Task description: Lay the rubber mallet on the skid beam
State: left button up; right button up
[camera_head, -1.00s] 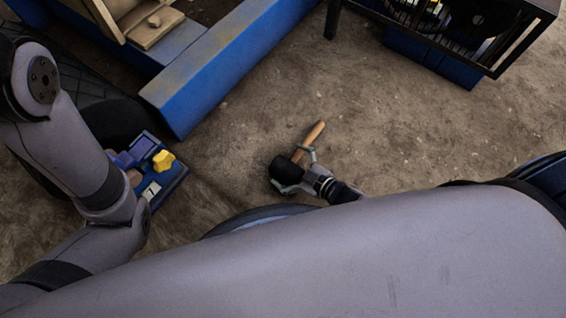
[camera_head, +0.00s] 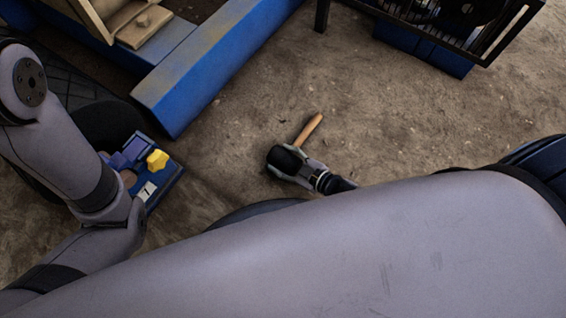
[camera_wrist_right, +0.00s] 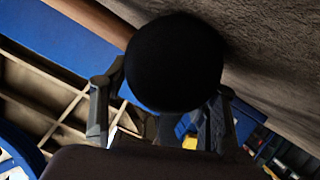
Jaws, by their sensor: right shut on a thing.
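The rubber mallet (camera_head: 287,158) has a black head and a light wooden handle that points up and right in the head view. My right gripper (camera_head: 297,167) is shut on it near the head. The black mallet head (camera_wrist_right: 175,62) fills the middle of the right wrist view, between the two fingers of my right gripper (camera_wrist_right: 160,110). The skid beam (camera_head: 190,88) seems to be the long blue beam at upper left, with its near end apart from the mallet. My left arm is at the left, but its gripper is not visible.
A black cage frame (camera_head: 440,30) stands at upper right. Bare dirt ground (camera_head: 400,120) lies between it and the beam.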

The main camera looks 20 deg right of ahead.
jog(key=shift+a+r, duration=0.1)
jog(key=c, duration=0.9)
jog(key=shift+w+r, duration=0.1)
grip_shut()
